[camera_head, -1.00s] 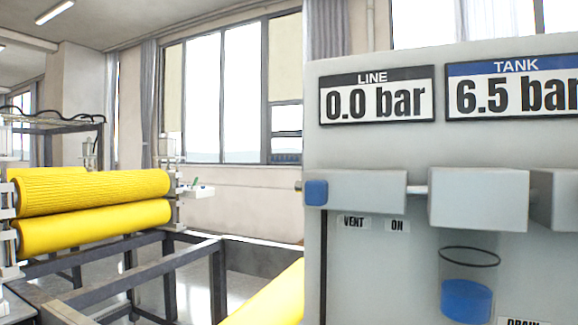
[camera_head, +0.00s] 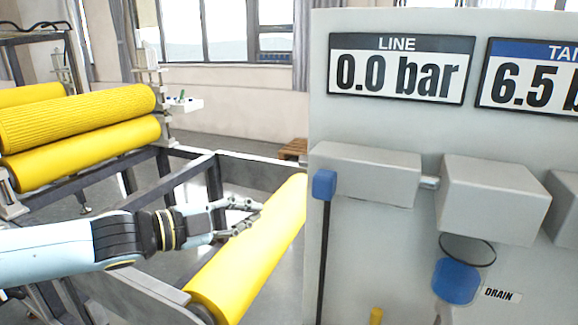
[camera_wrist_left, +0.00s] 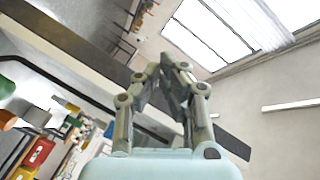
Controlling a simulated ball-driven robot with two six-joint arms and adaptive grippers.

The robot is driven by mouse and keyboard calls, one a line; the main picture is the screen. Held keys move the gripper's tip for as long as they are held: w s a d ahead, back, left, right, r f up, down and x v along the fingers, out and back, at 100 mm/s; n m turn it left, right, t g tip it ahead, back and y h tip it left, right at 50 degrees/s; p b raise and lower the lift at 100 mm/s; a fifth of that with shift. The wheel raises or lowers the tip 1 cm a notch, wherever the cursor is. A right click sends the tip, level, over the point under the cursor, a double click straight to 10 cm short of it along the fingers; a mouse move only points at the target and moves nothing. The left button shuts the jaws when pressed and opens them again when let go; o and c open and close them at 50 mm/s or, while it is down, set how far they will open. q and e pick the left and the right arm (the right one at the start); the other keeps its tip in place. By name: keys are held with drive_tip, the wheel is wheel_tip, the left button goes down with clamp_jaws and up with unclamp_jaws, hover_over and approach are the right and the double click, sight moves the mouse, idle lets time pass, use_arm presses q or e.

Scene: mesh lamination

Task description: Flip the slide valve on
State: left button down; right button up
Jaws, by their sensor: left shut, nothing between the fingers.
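The slide valve (camera_head: 365,174) is a grey block on the left of the grey panel in the head view. A blue knob (camera_head: 324,184) sits at its left end, at the panel's left edge. The VENT and ON labels do not show in the present view. My left gripper (camera_head: 252,214) is to the left of the knob and lower in the picture, apart from it, in front of the yellow roller. It points right and is shut and empty. In the left wrist view its fingers (camera_wrist_left: 167,75) come together at the tips. My right gripper is not in view.
The LINE display (camera_head: 400,75) reads 0.0 bar; the TANK display (camera_head: 530,85) is cut off by the frame. A grey block (camera_head: 494,195) and a blue-bottomed bowl (camera_head: 456,281) are right of the valve. A yellow roller (camera_head: 225,278) lies left of the panel.

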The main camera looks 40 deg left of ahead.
use_arm(q)
drive_tip(key=s+r+m+g+h, duration=0.4)
drive_tip(key=r+m+g+h, duration=0.1)
drive_tip(key=m, duration=0.4)
drive_tip(key=s+r+m+g+h+p, duration=0.1)
drive_tip(key=s+r+m+g+h, duration=0.4)
drive_tip(key=r+m, duration=0.4)
drive_tip(key=g+h, duration=0.1)
drive_tip(key=h, duration=0.1)
drive_tip(key=shift+d+h, duration=0.3)
drive_tip(key=shift+h, duration=0.1)
drive_tip(key=shift+d, duration=0.1)
approach(314, 179)
drive_tip(key=x, duration=0.3)
drive_tip(key=w+x, duration=0.1)
drive_tip(key=x, duration=0.1)
drive_tip(key=shift+w+d+f, duration=0.1)
drive_tip(key=shift+w+d, duration=0.05)
drive_tip(key=shift+d, duration=0.15)
drive_tip(key=shift+w+d, duration=0.15)
drive_tip(key=shift+d, duration=0.4)
drive_tip(key=shift+f, duration=0.1)
